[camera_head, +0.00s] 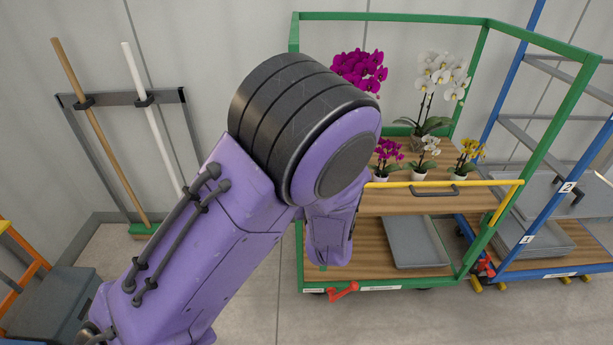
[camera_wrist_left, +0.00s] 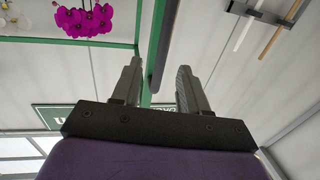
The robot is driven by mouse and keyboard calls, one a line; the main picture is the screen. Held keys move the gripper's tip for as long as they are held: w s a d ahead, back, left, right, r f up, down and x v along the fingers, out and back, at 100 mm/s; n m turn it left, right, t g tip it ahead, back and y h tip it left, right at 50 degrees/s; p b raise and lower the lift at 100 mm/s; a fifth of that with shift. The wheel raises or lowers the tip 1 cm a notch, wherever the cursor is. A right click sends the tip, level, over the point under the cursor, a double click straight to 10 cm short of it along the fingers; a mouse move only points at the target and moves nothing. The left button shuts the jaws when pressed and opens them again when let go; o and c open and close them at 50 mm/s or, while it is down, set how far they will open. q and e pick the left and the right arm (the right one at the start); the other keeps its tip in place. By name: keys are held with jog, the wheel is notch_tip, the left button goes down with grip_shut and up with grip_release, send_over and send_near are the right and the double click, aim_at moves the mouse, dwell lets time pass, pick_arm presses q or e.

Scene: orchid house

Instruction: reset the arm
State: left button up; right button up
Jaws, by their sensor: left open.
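My left arm (camera_head: 215,235) is purple with a black ribbed joint. It comes in from the lower left and is raised in front of the green cart (camera_head: 395,16). My left gripper (camera_wrist_left: 157,80) shows in the left wrist view, with its two fingers apart and nothing between them. A green cart post stands behind the fingers there. In the head view the left gripper is hidden behind the arm. My right gripper is in neither view.
Purple orchids (camera_head: 359,72), white orchids (camera_head: 441,78) and several small potted ones stand on the cart's upper shelf. A grey tray (camera_head: 415,242) lies on the lower shelf. A blue rack (camera_head: 500,125) stands right. Brooms (camera_head: 98,130) hang left. Floor is clear in front of the cart.

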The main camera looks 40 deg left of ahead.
pick_arm(q)
jog(key=s+d+f+m+g+h, duration=0.1)
jog(key=s+d+f+h, duration=0.15)
jog(key=f, duration=0.45)
jog(key=s+d+f+m+h+b, duration=0.1)
jog(key=s+f+h, duration=0.2)
jog(key=f, duration=0.4)
jog(key=s+d+f+m+g+h, duration=0.1)
jog(key=s+f+h, duration=0.15)
jog(key=f, duration=0.45)
jog(key=s+f+g+h, duration=0.1)
jog(key=s+f+g, duration=0.2)
jog(key=s+f, duration=0.4)
jog(key=s+d+f+g+h, duration=0.1)
jog(key=s+f+g, duration=0.2)
jog(key=s, duration=1)
notch_tip(320, 180, down, 4)
jog(key=shift+d+r+h+b, duration=0.1)
jog(key=shift+d+h+b, duration=0.2)
jog(key=shift+b, duration=0.1)
